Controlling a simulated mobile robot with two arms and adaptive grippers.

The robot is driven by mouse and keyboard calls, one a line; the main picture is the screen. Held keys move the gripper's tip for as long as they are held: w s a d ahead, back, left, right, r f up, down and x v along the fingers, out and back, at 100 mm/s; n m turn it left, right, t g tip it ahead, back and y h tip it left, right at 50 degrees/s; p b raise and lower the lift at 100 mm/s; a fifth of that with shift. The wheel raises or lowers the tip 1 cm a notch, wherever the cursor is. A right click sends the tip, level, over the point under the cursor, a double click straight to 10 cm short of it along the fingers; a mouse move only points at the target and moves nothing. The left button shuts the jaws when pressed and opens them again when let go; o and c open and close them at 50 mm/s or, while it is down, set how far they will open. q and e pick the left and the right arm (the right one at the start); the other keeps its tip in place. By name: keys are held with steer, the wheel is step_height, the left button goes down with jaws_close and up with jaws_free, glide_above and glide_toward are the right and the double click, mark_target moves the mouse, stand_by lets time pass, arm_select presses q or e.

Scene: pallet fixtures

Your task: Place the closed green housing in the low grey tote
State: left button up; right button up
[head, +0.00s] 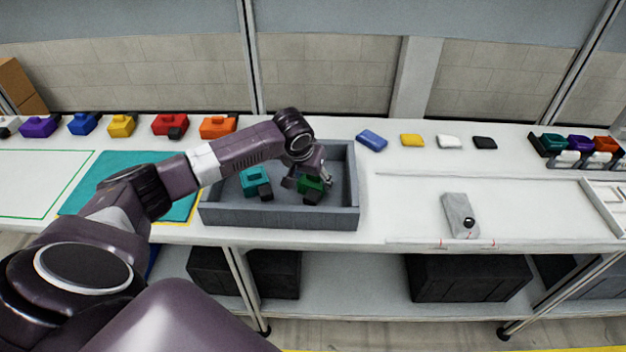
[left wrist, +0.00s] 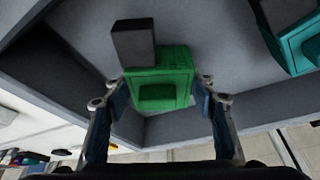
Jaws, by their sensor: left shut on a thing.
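The green housing (head: 309,184) is inside the low grey tote (head: 280,217), in its right half. My left gripper (head: 308,172) reaches down into the tote and is shut on the green housing. In the left wrist view the green housing (left wrist: 158,85) sits between the two fingers of my left gripper (left wrist: 160,103), with a dark grey block (left wrist: 133,42) attached at one side. I cannot tell whether the housing touches the tote floor (left wrist: 200,30). My right gripper is not in view.
A teal housing (head: 254,180) lies in the tote's left half. Purple, blue, yellow, red and orange housings stand along the table's back left. Small coloured lids (head: 412,140) lie right of the tote. A grey fixture block (head: 459,215) with a black knob stands farther right.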

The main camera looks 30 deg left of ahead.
arm_select(q)
steer(key=o, duration=1.3)
steer(key=b+v, duration=0.1)
steer(key=v, duration=1.1)
